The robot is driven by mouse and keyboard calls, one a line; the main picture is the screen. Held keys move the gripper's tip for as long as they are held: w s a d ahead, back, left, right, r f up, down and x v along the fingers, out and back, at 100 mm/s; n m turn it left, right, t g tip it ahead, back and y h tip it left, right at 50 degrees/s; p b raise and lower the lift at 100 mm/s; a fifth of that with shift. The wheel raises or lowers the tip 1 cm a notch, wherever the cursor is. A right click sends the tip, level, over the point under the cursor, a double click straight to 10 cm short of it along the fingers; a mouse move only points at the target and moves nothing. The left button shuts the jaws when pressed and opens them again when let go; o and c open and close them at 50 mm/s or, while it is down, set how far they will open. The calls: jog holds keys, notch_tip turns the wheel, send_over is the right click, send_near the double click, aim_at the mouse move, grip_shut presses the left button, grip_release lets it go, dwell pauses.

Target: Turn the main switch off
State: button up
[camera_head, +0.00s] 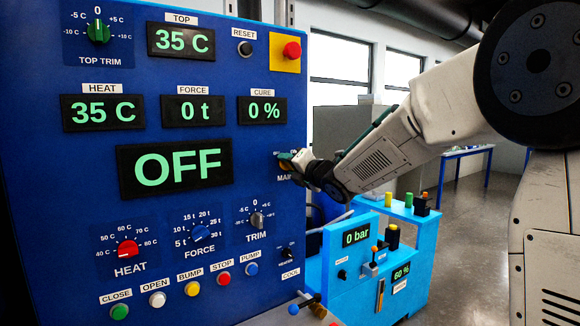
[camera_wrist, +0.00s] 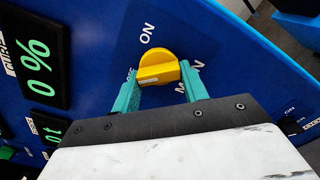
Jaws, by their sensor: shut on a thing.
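The main switch is a yellow rotary knob (camera_wrist: 158,66) on the blue panel. In the wrist view its grip bar points toward a partly hidden label at its left, and the ON label stands clear above it. My gripper (camera_wrist: 160,86) has its two teal fingers on either side of the knob, shut on it. In the head view my gripper (camera_head: 291,158) is at the panel's right edge, over the MAIN label, and covers most of the knob. The big display (camera_head: 174,167) reads OFF.
The blue panel (camera_head: 110,195) also carries a red button on a yellow plate (camera_head: 291,50), a red HEAT knob (camera_head: 128,249), a FORCE knob (camera_head: 200,233) and a row of push buttons below. A light-blue unit (camera_head: 345,275) with a 0 bar display stands at the right, below my arm.

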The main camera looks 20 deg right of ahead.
jog(key=shift+f+n, duration=0.1)
jog(key=shift+n, duration=0.5)
jog(key=o, duration=1)
jog(key=v, duration=0.8)
